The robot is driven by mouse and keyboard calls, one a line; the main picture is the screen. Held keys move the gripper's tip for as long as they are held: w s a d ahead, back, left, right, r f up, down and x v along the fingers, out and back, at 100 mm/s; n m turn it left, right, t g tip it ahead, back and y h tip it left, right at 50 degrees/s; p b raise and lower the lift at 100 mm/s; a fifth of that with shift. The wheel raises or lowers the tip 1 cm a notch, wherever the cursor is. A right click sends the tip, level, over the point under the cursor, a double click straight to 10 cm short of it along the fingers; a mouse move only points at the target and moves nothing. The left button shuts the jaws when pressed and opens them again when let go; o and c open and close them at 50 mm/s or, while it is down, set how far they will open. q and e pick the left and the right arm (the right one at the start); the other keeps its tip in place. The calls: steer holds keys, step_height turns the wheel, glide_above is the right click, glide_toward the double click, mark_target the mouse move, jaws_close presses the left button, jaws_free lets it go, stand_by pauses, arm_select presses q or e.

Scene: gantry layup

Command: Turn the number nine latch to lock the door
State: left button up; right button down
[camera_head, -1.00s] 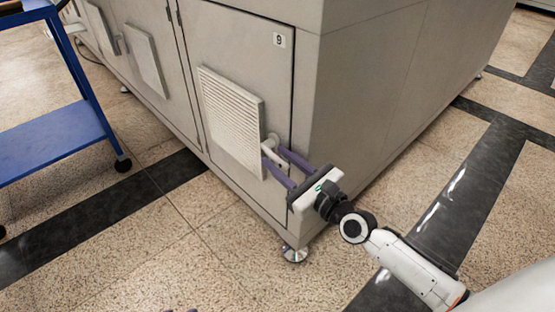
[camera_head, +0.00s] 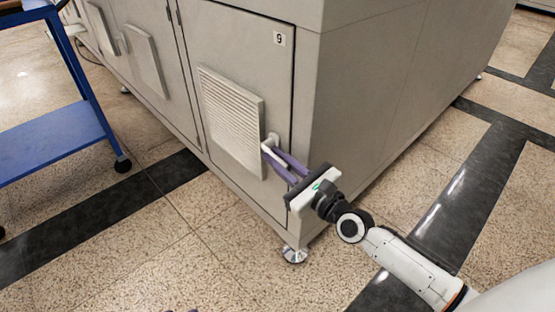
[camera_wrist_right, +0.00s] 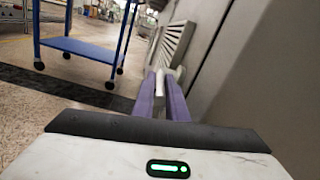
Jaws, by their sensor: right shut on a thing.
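The grey cabinet door (camera_head: 235,55) marked with a nine label (camera_head: 279,39) sits flush in its frame. Its white latch (camera_head: 273,142) is at the door's right edge beside a vent, with its lever slanting down and to the right. My right gripper (camera_head: 277,160) is shut on the latch lever, a purple finger on each side. In the right wrist view the fingers converge on the pale latch (camera_wrist_right: 160,82), and they hide part of it. A tiny purple tip at the bottom edge of the head view may be my left gripper (camera_head: 192,310).
A louvred vent panel (camera_head: 231,120) stands out from the door just left of the latch. A blue cart (camera_head: 50,145) stands at the left. The cabinet rests on metal feet (camera_head: 294,254). The floor in front is clear.

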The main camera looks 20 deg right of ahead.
steer(key=shift+f+b, duration=0.35)
steer(key=shift+b, duration=0.05)
steer(key=shift+w+f+t+y+b, duration=0.15)
steer(key=shift+t+y+b, duration=0.1)
steer(key=shift+t+b, duration=0.25)
steer(key=shift+s+f+t+y+b, duration=0.15)
steer(key=shift+t+y+b, duration=0.1)
steer(key=shift+t, duration=0.35)
steer(key=shift+w+f, duration=0.1)
steer(key=shift+w, duration=0.05)
arm_select(q)
steer(key=shift+w+d+r+t+h, duration=0.1)
steer(key=shift+d+r+t+h, duration=0.25)
steer(key=shift+r, duration=0.4)
steer(key=shift+d+r+t+h, duration=0.25)
steer(key=shift+d+r+h, duration=0.2)
steer(key=shift+r, duration=0.25)
arm_select(e)
steer(key=shift+w+a+f+m+t+y, duration=0.1)
steer(key=shift+w+f+m+t+y, duration=0.2)
steer(key=shift+t, duration=0.7)
steer(key=shift+s+a+f+t+y, duration=0.1)
steer(key=shift+f+t, duration=0.3)
steer(key=shift+t, duration=0.6)
steer(key=shift+w, duration=0.1)
steer(key=c, duration=1.8)
jaws_free()
steer(key=shift+o, duration=0.2)
arm_select(q)
steer(key=shift+r, duration=0.1)
